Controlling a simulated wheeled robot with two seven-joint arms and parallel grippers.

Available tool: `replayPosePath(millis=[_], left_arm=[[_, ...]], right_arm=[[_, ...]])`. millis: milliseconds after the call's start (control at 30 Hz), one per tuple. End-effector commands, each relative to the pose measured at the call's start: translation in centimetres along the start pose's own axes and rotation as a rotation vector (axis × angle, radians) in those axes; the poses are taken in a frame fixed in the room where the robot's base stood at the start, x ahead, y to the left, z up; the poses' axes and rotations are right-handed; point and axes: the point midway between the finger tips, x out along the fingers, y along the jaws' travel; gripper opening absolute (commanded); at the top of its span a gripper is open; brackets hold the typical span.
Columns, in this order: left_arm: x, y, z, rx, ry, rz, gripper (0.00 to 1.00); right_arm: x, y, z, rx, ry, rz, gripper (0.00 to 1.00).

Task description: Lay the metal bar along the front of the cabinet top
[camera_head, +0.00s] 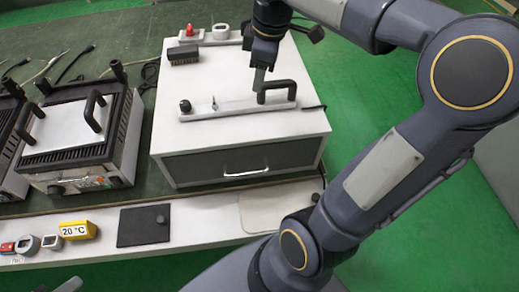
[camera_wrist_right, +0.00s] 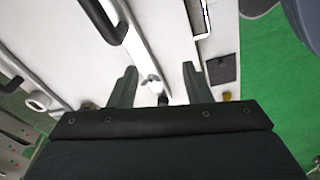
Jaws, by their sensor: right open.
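The metal bar (camera_head: 235,107) lies flat across the middle of the white cabinet top (camera_head: 240,135), set back from its front edge. It carries a black handle (camera_head: 278,87) near its right end, a small upright fitting in the middle and a dark knob (camera_head: 185,106) at its left end. My right gripper (camera_head: 262,82) is over the bar, at the handle's left side in the head view; contact cannot be told there. The handle (camera_wrist_right: 104,20) there is outside the fingers. My left gripper is not in view.
A dark brush-like block (camera_head: 184,53) and a panel with a red knob (camera_head: 189,31) are at the back of the cabinet top. A press-like machine (camera_head: 75,135) stands to the left. The cabinet's front strip is clear above its drawer handle (camera_head: 246,172).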

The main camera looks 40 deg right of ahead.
Motion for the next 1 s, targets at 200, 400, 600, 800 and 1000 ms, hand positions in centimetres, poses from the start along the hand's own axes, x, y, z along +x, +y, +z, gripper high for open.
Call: replayPosePath(millis=[200, 400, 600, 800, 1000], left_arm=[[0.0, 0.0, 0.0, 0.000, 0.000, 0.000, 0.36], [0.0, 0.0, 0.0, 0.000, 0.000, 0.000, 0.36], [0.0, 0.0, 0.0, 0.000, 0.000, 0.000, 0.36], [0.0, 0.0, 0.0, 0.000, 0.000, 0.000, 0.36], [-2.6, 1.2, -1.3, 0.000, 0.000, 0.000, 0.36]], right_arm=[[2.4, -11.7, 2.3, 0.509, 0.254, -0.019, 0.44], [5.7, -17.9, 3.3, 0.835, 0.397, -0.110, 0.44], [6.7, -19.3, 3.4, 0.924, 0.428, -0.143, 0.44], [6.7, -19.2, 3.4, 0.922, 0.426, -0.142, 0.44], [3.6, -19.1, 2.9, 0.921, 0.425, -0.142, 0.44]])
